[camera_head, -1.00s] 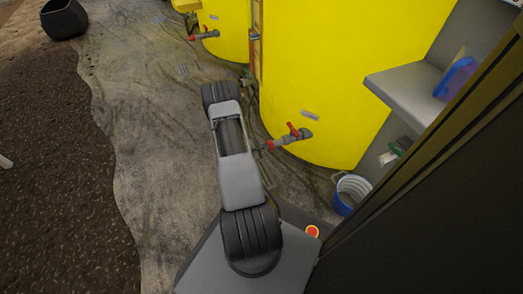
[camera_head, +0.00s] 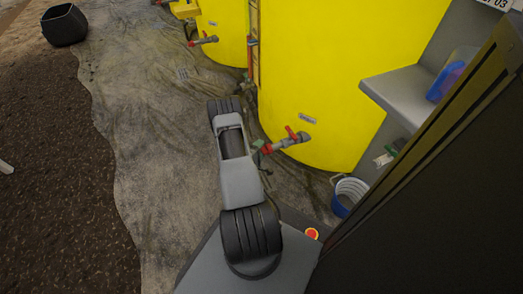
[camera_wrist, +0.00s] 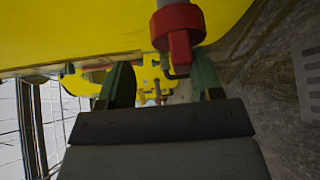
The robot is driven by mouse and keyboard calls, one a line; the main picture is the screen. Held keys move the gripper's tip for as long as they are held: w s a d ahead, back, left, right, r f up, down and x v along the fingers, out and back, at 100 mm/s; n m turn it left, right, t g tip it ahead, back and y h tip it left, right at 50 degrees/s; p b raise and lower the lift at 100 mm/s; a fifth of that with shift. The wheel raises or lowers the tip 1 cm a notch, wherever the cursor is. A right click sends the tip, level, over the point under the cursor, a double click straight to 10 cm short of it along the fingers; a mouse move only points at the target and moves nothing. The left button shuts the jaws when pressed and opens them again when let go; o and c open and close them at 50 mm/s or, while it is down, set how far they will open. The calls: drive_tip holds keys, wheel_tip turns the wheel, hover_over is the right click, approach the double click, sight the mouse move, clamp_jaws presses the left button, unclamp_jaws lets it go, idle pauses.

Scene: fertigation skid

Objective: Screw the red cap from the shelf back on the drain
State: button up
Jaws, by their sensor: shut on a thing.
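The drain valve (camera_head: 288,141) is a grey pipe with a red lever low on the big yellow tank, ending in a red outlet (camera_head: 266,149). In the wrist view, a grey pipe end with a bright red collar (camera_wrist: 178,22) comes down from the top. A darker red cap (camera_wrist: 181,48) is directly below it, in line; I cannot tell whether they are threaded together. In the head view, my arm mostly hides the gripper.
A grey shelf (camera_head: 398,93) with a blue-purple item (camera_head: 446,80) stands at the right. A blue-and-white bucket (camera_head: 349,193) is below it. A second yellow tank (camera_head: 222,28) with its own valve (camera_head: 204,40) is behind. The ground sheet at left is clear.

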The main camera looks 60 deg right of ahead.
drive_tip(key=o, duration=0.6)
drive_tip(key=shift+s+a+f+m+h, duration=0.1)
drive_tip(key=shift+s+f+m+h, duration=0.15)
drive_tip(key=shift+f, duration=0.25)
drive_tip(key=shift+s+a+f+m+h, duration=0.1)
drive_tip(key=shift+f+m+h, duration=0.25)
drive_tip(key=shift+f, duration=0.1)
drive_tip(key=o, duration=1.1)
drive_tip(key=shift+w, duration=0.1)
drive_tip(key=shift+c, duration=0.2)
drive_tip(key=w+a, duration=0.4)
drive_tip(key=a, duration=0.2)
drive_tip(key=shift+w+a+f, duration=0.15)
drive_tip(key=shift+w+a, duration=0.05)
drive_tip(key=shift+w, duration=0.2)
